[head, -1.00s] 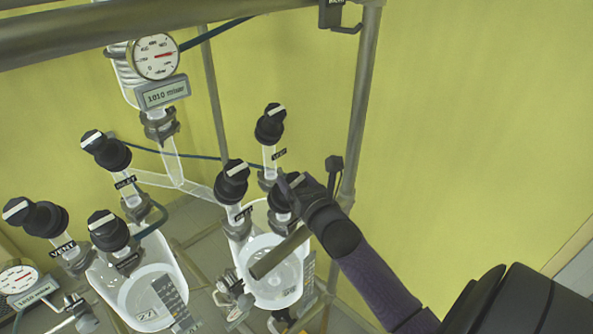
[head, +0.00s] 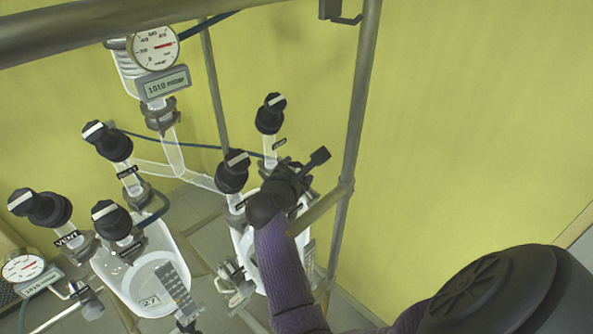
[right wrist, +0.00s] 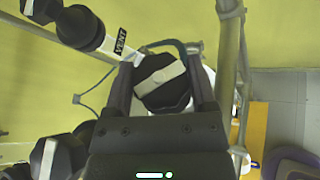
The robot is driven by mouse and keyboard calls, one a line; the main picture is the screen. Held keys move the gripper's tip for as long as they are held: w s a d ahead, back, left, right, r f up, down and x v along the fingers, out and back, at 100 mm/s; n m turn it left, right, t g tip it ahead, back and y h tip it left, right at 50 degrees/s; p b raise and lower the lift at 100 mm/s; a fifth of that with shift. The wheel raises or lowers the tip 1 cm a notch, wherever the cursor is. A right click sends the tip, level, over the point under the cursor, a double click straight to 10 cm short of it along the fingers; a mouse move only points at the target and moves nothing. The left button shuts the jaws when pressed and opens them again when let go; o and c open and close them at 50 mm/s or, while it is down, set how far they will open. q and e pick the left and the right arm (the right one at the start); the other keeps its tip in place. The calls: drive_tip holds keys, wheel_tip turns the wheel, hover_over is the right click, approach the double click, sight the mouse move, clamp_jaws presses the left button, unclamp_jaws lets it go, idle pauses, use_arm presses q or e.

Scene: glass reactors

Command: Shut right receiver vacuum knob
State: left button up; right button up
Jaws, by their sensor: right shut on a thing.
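The right glass receiver (head: 247,243) is partly hidden behind my right arm in the head view. My right gripper (head: 290,172) is over its right-hand black knob. In the right wrist view this black knob (right wrist: 162,84) sits between the two fingers, with its white bar slanting up to the right. The gripper (right wrist: 161,88) is shut on it. The knob's own label is hidden. The receiver's left knob (head: 232,174) and far knob (head: 269,115) stand clear. My left gripper is not in view.
The left receiver (head: 150,270) carries several similar black knobs. A dial gauge (head: 155,47) with a display hangs at upper left. A metal frame post (head: 354,130) rises just right of my gripper. The space before the yellow wall (head: 480,130) is open.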

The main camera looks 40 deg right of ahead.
drive_tip(key=m+g, duration=0.6)
drive_tip(key=shift+g+y, duration=0.3)
drive_tip(key=shift+y, duration=0.1)
drive_tip(key=shift+m+g+y, duration=0.5)
drive_tip(key=shift+m+g, duration=0.3)
drive_tip(key=shift+m, duration=0.1)
drive_tip(key=shift+m+g+y+b, duration=0.35)
drive_tip(key=shift+m+g+y, duration=0.15)
drive_tip(key=shift+m+g, duration=0.15)
drive_tip(key=shift+f+m+g+y+b, duration=0.1)
drive_tip(key=shift+m+g+y+b, duration=0.15)
drive_tip(key=shift+m+y+b, duration=0.15)
drive_tip(key=m+b, duration=0.1)
drive_tip(key=m+g+y+b, duration=0.1)
drive_tip(key=b, duration=0.1)
drive_tip(key=shift+f+y, duration=0.2)
drive_tip(key=shift+y, duration=0.1)
drive_tip(key=shift+r+m+g+y+b, duration=0.2)
drive_tip(key=shift+m+g+y+b, duration=0.65)
drive_tip(key=shift+b, duration=0.95)
